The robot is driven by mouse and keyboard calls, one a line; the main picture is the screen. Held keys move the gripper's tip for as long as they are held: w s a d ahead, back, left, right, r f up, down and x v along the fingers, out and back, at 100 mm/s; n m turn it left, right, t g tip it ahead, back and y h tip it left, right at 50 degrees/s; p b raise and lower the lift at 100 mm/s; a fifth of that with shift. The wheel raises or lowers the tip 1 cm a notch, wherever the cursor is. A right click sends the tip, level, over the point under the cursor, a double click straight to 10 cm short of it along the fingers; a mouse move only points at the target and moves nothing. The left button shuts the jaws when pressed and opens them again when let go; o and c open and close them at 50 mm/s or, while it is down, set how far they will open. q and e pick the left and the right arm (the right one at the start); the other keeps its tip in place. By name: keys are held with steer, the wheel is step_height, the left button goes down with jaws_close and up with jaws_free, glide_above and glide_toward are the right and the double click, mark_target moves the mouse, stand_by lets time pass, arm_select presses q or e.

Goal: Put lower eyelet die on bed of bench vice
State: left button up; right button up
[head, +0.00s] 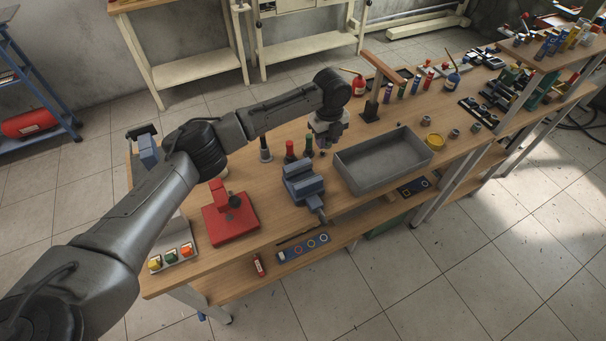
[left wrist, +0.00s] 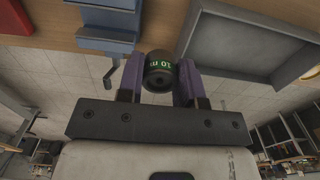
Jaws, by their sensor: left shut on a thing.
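My left gripper (head: 324,145) hangs over the bench just behind the blue-grey bench vice (head: 302,185). In the left wrist view the gripper (left wrist: 160,78) has its two purple fingers shut on a dark round die with green "10 m" lettering, the lower eyelet die (left wrist: 158,66). The die is too small to make out in the head view. The vice, in blue (left wrist: 105,18), shows at the upper left of the left wrist view, apart from the die. The vice's bed is not clearly seen. My right gripper is out of view.
A grey metal tray (head: 381,183) stands right of the vice. A red press-like tool (head: 231,217) stands to its left. A yellow round tin (head: 434,142) and small cylinders sit right of the tray.

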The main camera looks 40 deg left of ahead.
arm_select(q)
glide_above(303, 171)
steer(key=s+d, duration=0.2)
steer(key=f, duration=0.4)
steer(key=shift+a+f+b, duration=0.2)
steer(key=shift+f+b, duration=0.1)
steer(key=shift+f, duration=0.1)
steer(key=shift+f+b, duration=0.55)
steer(key=shift+f, duration=1.45)
steer(key=shift+f, duration=0.1)
steer(key=shift+f+p, duration=0.3)
steer(key=shift+f, duration=0.05)
steer(key=shift+f, duration=0.15)
steer(key=o, duration=1.1)
